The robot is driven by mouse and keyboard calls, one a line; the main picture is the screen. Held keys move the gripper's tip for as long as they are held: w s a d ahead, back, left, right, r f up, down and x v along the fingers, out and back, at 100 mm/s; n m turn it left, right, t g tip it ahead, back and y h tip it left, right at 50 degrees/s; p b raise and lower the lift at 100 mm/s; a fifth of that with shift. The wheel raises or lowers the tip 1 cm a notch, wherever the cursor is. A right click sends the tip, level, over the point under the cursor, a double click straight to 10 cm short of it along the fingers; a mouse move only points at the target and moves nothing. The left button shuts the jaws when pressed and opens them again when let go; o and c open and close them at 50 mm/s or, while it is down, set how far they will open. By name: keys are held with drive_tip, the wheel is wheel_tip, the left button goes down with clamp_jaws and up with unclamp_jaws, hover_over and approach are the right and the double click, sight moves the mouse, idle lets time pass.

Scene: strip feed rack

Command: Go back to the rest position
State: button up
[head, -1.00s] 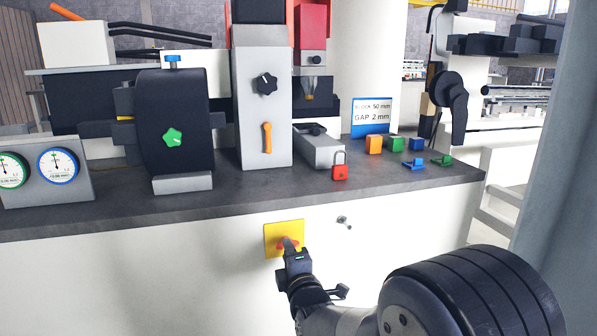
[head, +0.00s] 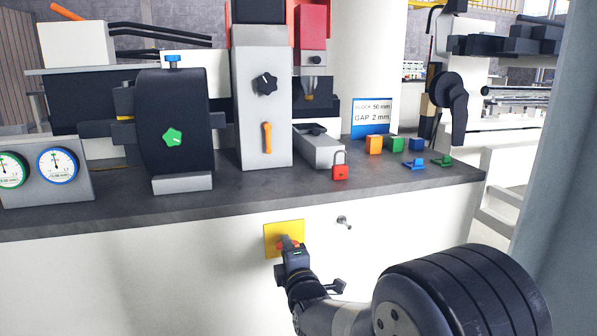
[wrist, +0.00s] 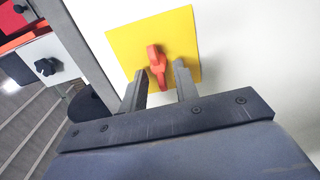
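My gripper (head: 291,247) is low on the white front of the bench, in front of a yellow plate (head: 270,232). A red-orange knob (head: 281,244) on the plate is partly hidden behind the gripper. In the wrist view the knob (wrist: 154,60) stands on the yellow plate (wrist: 125,42). The two fingers of my gripper (wrist: 160,69) are spread apart, with the knob showing beyond and between their tips. The fingers do not look closed on it. I cannot tell how much depth lies between the tips and the knob.
A small metal peg (head: 344,222) sticks out of the bench front right of the plate. On the bench top (head: 225,205) stand a red padlock (head: 340,172), coloured blocks (head: 397,144), dials (head: 58,166) and machine housings. A grey post (head: 560,190) rises at the right.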

drive_tip(key=p+v, duration=0.2)
drive_tip(key=v, duration=0.7)
drive_tip(key=b+x, duration=0.3)
drive_tip(key=x, duration=0.7)
drive_tip(key=shift+w, duration=0.3)
drive_tip(key=shift+w+a+r+m+p, duration=0.1)
drive_tip(key=shift+m+p, duration=0.2)
drive_tip(key=shift+p, duration=0.05)
drive_tip(key=m+p, duration=0.1)
drive_tip(key=m, duration=0.2)
drive_tip(key=shift+r, duration=0.1)
drive_tip(key=m+p, duration=0.2)
drive_tip(key=m, duration=0.2)
drive_tip(key=shift+m, duration=0.4)
